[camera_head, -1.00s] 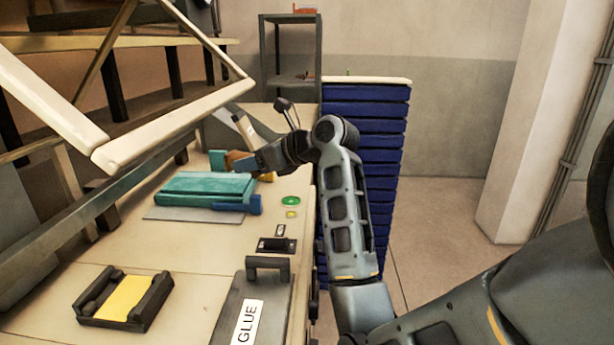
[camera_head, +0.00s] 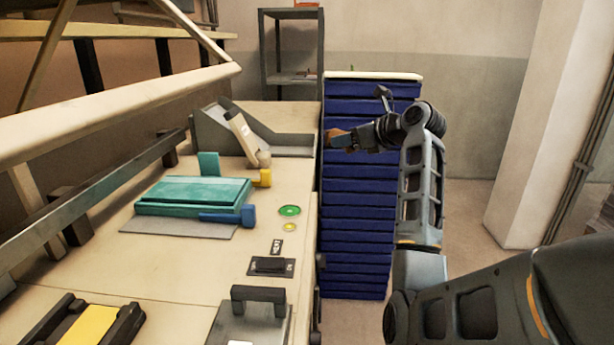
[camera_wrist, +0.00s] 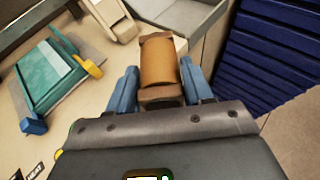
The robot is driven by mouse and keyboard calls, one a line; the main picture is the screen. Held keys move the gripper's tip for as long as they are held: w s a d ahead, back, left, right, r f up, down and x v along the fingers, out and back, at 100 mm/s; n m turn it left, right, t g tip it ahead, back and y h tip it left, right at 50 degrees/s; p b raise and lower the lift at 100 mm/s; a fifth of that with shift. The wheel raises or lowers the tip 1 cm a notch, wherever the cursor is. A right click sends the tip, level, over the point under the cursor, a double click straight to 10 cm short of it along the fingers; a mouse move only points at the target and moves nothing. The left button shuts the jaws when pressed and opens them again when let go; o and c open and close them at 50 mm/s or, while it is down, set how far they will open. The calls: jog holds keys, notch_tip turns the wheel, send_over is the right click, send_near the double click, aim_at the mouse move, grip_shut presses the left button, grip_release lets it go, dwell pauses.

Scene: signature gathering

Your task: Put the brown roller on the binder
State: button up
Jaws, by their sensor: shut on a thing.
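The brown roller (camera_wrist: 158,62) is between the blue fingers of my gripper (camera_wrist: 160,88) in the wrist view, with darker brown blocks at both ends. In the head view, my gripper (camera_head: 352,138) holds the roller (camera_head: 338,137) up in front of the blue stack, right of the bench's edge. The cream bench-like machine (camera_head: 190,262) may be the binder; I cannot tell for sure. On it lies a teal block (camera_head: 190,194) with a blue handle (camera_head: 228,218) and a yellow handle (camera_head: 262,178).
A tall blue stack (camera_head: 350,235) stands right of the bench. A grey open tray (camera_head: 280,143) and a pale lever (camera_head: 241,138) are at the bench's far end. A lidded grey box (camera_head: 250,325) and a dark frame with a yellow pad (camera_head: 88,326) are near. Floor is free at right.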

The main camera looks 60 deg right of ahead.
send_over(311, 185)
jog(key=f, duration=0.5)
jog(key=shift+d+f+p, duration=0.2)
jog(key=shift+f+p, duration=0.05)
jog(key=shift+p, duration=0.1)
jog(key=shift+w+f, duration=0.1)
jog(key=shift+f, duration=1.9)
jog(key=o, duration=1.2)
jog(key=shift+f, duration=0.15)
jog(key=v, duration=1.2)
jog(key=shift+r, duration=0.25)
